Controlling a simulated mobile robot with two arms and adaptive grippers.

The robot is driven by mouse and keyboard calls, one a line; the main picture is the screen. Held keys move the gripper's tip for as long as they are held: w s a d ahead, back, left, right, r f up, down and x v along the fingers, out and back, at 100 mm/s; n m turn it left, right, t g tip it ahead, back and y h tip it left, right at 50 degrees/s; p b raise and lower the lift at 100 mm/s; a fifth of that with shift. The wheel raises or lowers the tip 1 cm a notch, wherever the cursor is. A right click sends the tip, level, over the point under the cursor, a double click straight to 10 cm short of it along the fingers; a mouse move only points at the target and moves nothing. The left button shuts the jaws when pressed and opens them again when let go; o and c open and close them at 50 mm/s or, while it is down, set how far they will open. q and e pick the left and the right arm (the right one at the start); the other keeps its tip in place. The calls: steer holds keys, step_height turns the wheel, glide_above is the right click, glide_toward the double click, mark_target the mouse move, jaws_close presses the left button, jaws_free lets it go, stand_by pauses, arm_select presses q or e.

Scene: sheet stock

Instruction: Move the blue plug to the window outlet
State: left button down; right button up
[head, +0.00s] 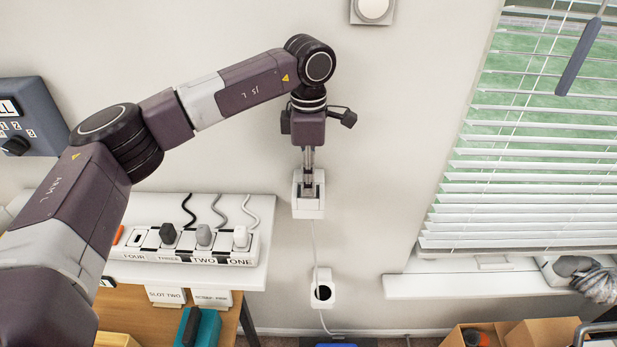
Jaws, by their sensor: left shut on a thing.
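My left gripper (309,178) points down in front of the wall, left of the window. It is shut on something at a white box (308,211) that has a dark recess. The fingers hide what is between them, and I cannot tell its colour or whether it is seated in the box. A thin white cord hangs below. A white wall socket (322,292) with a round dark opening sits lower down. I cannot make out a blue plug. A white fitting with a grey plug (572,266) is at the sill's right end. My right gripper is out of view.
A power strip (184,258) on a white shelf holds black, grey and white plugs; slot FOUR looks empty. The window blind (540,190) and white sill (463,284) are at the right. Cardboard boxes (541,333) stand below. The wall between gripper and window is clear.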

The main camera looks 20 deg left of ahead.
arm_select(q)
steer(key=shift+s+f+b, duration=0.15)
steer(key=shift+f+b, duration=0.2)
steer(key=shift+f, duration=0.15)
stand_by(1.1)
steer(key=c, duration=1.6)
jaws_free()
steer(key=shift+o, duration=0.7)
steer(key=o, duration=0.4)
steer(key=shift+r, duration=0.1)
steer(key=shift+r, duration=0.1)
steer(key=shift+r+p, duration=2.15)
steer(key=shift+r, duration=1.3)
